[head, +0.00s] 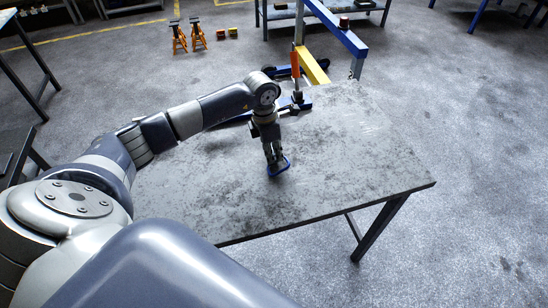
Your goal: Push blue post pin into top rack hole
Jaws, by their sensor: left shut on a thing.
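My left gripper (275,158) points down over the middle of the table. It is shut on a small blue piece (284,170) that sticks out around its fingertips, at or just above the tabletop. This blue piece may be the blue post pin; its shape is mostly hidden by the fingers. I cannot make out a rack or its top hole. My right gripper is not in view.
The grey worn table (350,150) is mostly bare, with free room to the right and front. A hoist with a blue boom (336,26) and orange cylinder (295,63) stands beyond its far edge. Orange jack stands (179,38) are on the floor behind.

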